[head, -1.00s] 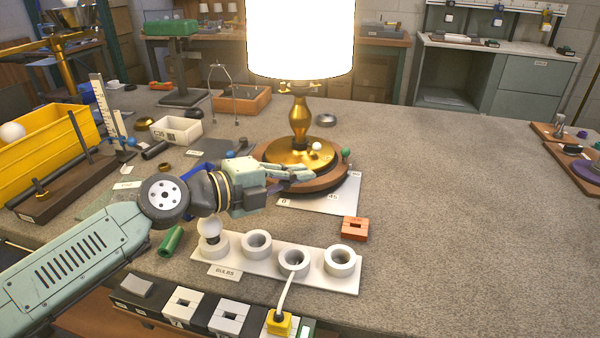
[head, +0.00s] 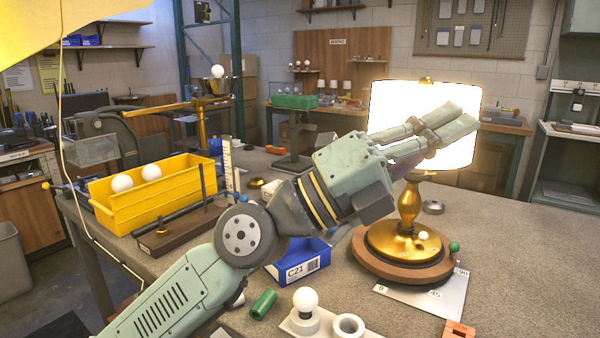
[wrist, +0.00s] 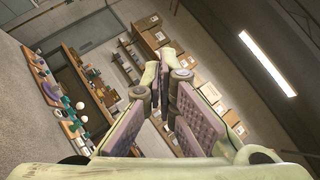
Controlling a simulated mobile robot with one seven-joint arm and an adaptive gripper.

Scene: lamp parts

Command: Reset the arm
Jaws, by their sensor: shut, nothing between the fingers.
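My gripper (head: 455,122) is raised in the head view, in front of the lit white lampshade (head: 390,100). Its fingers are together with nothing between them. In the wrist view the fingers (wrist: 165,75) point out over the room, with shelves and a ceiling light beyond. The lamp has a gold stem and base (head: 408,240) on a round wooden turntable (head: 372,265). My forearm slants up from the lower left.
A yellow bin (head: 185,178) with white bulbs stands at the left. A blue bin (head: 305,262) marked C21 lies below my wrist. A bulb (head: 305,299) stands in the white holder. The bench (head: 520,250) is clear at the right.

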